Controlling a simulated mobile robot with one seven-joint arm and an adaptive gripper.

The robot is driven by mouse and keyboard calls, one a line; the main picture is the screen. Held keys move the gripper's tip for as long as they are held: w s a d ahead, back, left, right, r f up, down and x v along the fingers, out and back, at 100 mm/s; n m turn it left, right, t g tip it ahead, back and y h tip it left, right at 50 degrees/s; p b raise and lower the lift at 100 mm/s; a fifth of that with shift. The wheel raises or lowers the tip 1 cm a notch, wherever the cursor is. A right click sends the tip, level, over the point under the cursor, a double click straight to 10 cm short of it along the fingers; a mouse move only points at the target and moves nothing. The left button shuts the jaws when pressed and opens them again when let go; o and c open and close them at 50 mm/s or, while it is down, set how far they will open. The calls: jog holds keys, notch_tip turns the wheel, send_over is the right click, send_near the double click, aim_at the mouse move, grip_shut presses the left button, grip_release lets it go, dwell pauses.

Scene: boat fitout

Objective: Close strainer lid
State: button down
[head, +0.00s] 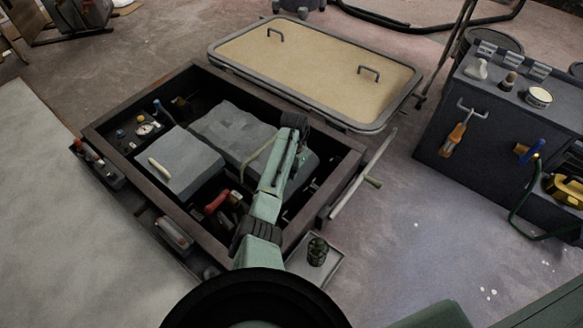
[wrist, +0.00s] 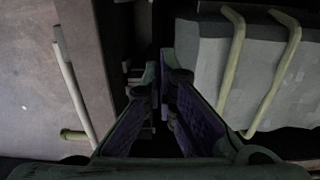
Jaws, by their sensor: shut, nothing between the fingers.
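I cannot clearly make out the strainer lid in either view; it may be hidden in the dark bay or behind my arm. A small green jar-like item (head: 317,251) stands on a pale tray by the near right corner of the bay; I cannot tell if it is a strainer. My arm reaches over the open bay in the head view and hides part of it. In the wrist view my gripper (wrist: 165,78) is shut and empty, pointing down into the dark gap between the bay's side wall and a grey block (wrist: 265,70).
The dark-framed bay (head: 118,176) holds grey blocks, a red-handled item and small fittings. A pale rod with an olive knob (head: 373,181) is outside its right rim. A beige hatch panel (head: 320,62) with two handles lies behind. A dark bench (head: 480,130) stands right.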

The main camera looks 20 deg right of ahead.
jog(key=shift+s+a+f, duration=0.55)
jog(key=shift+a+f, duration=0.15)
jog(key=shift+a, duration=0.1)
jog(key=shift+s+a+f, duration=0.5)
jog(key=shift+a+f, duration=0.2)
jog(key=shift+a, duration=0.1)
jog(key=shift+p, duration=0.35)
